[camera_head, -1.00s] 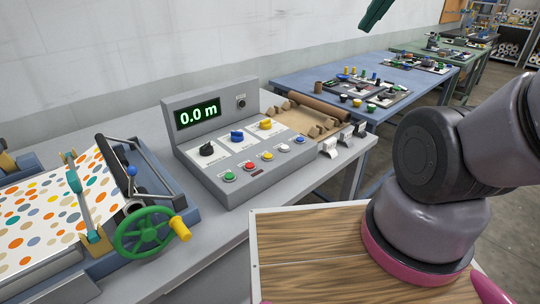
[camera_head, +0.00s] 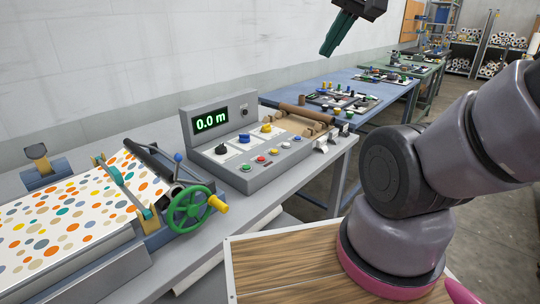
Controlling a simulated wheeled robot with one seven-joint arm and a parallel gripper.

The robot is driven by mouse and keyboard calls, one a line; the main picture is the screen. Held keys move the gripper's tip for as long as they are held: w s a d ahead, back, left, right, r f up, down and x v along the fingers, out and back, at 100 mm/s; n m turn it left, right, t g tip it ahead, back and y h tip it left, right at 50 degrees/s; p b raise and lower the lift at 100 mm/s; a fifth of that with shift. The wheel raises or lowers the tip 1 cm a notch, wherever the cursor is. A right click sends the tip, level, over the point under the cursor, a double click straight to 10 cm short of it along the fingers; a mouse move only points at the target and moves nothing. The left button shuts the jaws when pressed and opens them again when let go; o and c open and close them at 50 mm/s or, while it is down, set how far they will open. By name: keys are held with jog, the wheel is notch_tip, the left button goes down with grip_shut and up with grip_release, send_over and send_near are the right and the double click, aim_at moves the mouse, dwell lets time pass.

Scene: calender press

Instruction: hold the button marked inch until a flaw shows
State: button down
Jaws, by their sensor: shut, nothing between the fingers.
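The grey control console (camera_head: 262,178) stands on the grey bench, its green display (camera_head: 211,122) reading 0.0 m. Its sloped face carries black, blue and yellow knobs and a front row of small coloured buttons (camera_head: 261,159); their labels are too small to read, so I cannot tell which is inch. The press with its spotted sheet (camera_head: 70,222) and green handwheel (camera_head: 189,209) is to the left; no flaw is distinguishable in the sheet. My gripper (camera_head: 328,52) hangs at the top, shut and empty, well above and right of the console.
Brown rolls (camera_head: 308,114) lie behind the console's right end, with small white stands (camera_head: 322,143) beside it. A blue table (camera_head: 380,120) with parts stands beyond. Air above the console is clear.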

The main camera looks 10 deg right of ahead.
jog(key=m+g+y, duration=0.5)
jog(key=m+y, duration=0.2)
send_over(274, 151)
jog(key=d, duration=0.2)
notch_tip(274, 151, down, 23)
jog(key=shift+w+a+r, duration=0.2)
jog(key=shift+a, duration=0.05)
jog(key=shift+f, duration=4.45)
jog(key=shift+f, duration=0.1)
jog(key=shift+f, duration=0.3)
